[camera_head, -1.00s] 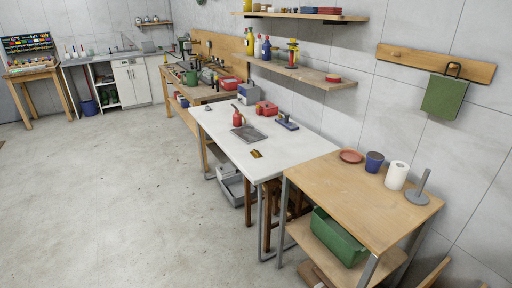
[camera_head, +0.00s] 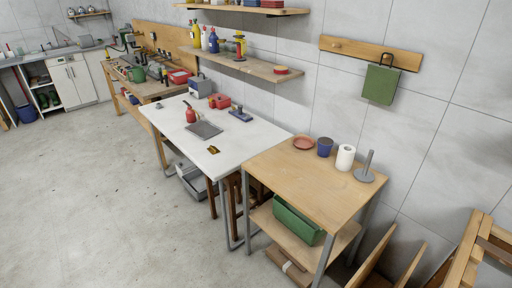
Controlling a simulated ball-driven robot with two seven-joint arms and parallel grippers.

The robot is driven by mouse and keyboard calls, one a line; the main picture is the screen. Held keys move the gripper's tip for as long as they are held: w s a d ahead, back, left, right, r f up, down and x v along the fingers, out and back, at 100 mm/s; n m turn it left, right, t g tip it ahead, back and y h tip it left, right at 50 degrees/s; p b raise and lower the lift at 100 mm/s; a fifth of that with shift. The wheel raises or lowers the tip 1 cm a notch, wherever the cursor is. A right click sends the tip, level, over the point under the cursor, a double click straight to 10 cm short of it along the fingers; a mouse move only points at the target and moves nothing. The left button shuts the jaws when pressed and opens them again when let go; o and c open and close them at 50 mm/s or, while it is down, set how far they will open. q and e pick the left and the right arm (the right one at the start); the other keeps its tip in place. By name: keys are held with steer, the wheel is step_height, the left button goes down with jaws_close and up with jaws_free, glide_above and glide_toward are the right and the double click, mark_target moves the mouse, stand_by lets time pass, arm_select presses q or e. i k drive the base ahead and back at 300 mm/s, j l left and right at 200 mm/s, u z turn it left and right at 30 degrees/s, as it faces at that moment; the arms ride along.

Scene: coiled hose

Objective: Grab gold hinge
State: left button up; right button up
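The gold hinge (camera_head: 213,149) is a small gold-brown piece lying on the white-topped table (camera_head: 240,143). It is near the table's front edge, short of the dark grey flat plate (camera_head: 204,130). Nothing covers it. Neither of my grippers shows in the head view, so I cannot see how they stand.
A red oil can (camera_head: 191,115), a red box (camera_head: 220,101) and a blue tool (camera_head: 240,114) are on the white table. Open concrete floor (camera_head: 90,190) lies at left.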

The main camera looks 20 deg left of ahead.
mark_target(213, 149)
steer(key=i+j+z, duration=0.15)
steer(key=j+z, duration=0.65)
steer(key=j, duration=0.15)
steer(key=j+z, duration=0.35)
steer(key=j, duration=0.2)
steer(key=i, duration=0.05)
